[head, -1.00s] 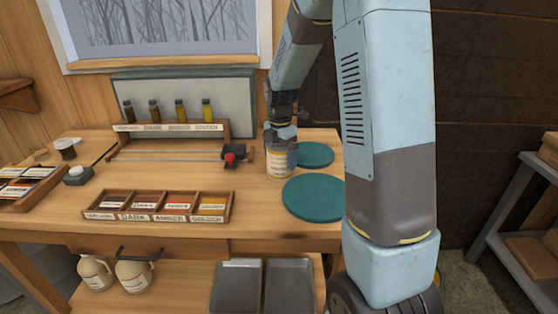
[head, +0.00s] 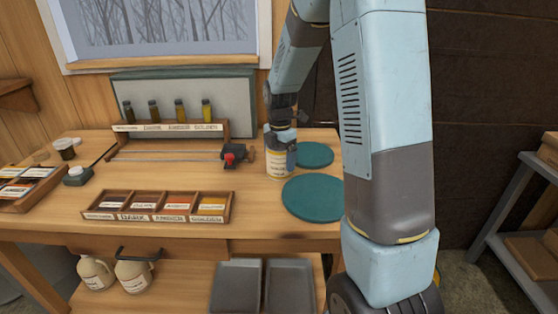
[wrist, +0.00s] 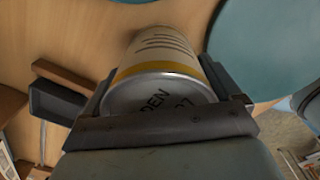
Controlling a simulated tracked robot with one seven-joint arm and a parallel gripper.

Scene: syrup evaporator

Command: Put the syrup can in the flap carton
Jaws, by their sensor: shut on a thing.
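The syrup can (head: 279,162) is pale with a yellow band and stands upright at the right part of the wooden bench, left of the green round mats. My gripper (head: 280,137) comes down over it from above and is shut on it. In the wrist view the can (wrist: 160,75) sits between the two fingers of my gripper (wrist: 165,115), with dark lettering on its metal end. I cannot tell whether the can touches the bench. No flap carton can be made out for certain.
Two green round mats (head: 318,198) lie right of the can. A red-knobbed slide device (head: 232,155) is close on its left. A labelled divided tray (head: 157,206) is at the front. A grey shelf rack (head: 520,205) with brown boxes stands far right.

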